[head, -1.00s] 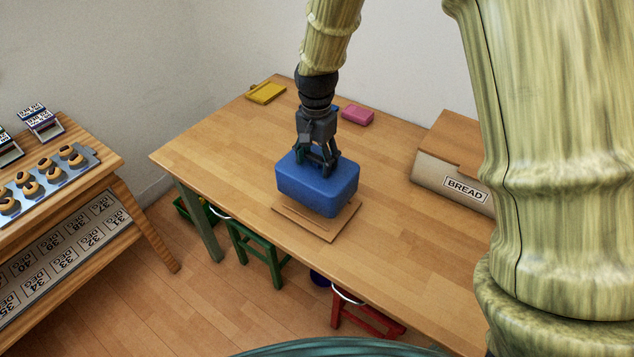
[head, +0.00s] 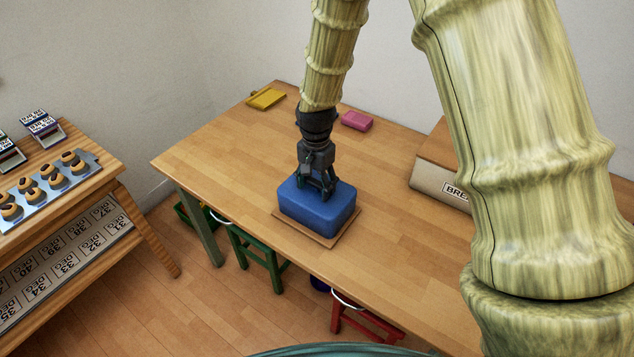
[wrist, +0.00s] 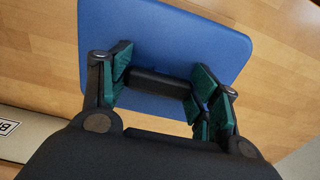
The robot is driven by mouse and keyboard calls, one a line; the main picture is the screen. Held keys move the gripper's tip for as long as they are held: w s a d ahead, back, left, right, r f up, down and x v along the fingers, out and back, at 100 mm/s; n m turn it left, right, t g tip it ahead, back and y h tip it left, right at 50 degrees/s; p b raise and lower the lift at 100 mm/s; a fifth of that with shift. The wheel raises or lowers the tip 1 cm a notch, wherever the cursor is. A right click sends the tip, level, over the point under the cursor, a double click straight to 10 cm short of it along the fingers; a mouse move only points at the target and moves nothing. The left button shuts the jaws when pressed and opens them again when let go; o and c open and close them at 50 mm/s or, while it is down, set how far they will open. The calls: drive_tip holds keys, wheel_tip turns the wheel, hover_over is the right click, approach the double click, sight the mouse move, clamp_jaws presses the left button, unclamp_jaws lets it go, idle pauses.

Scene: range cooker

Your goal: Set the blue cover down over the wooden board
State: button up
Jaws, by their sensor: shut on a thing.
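The blue cover (head: 318,209) is a rounded box shape over the wooden board (head: 343,237) on the table. The board's rim shows around the cover's lower edge, mainly at the front and right. I cannot tell whether the cover rests fully on the board or is slightly above it. My gripper (head: 316,187) points down and is shut on the dark handle at the top of the cover. In the wrist view the handle (wrist: 160,86) lies between the green-padded fingers, with the cover's blue top (wrist: 165,35) below. The board is hidden in the wrist view.
The wooden table (head: 230,150) is clear around the board. A bread box (head: 440,180) stands at right, partly behind my arm. A pink block (head: 357,121) and a yellow tray (head: 266,97) lie toward the back. Green (head: 255,250) and red (head: 365,318) stools stand by the front edge.

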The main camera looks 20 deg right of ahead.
drive_tip(key=o, duration=1.1)
drive_tip(key=shift+f, duration=0.1)
drive_tip(key=shift+w, duration=0.1)
wheel_tip(320, 180, up, 12)
drive_tip(key=b, duration=0.2)
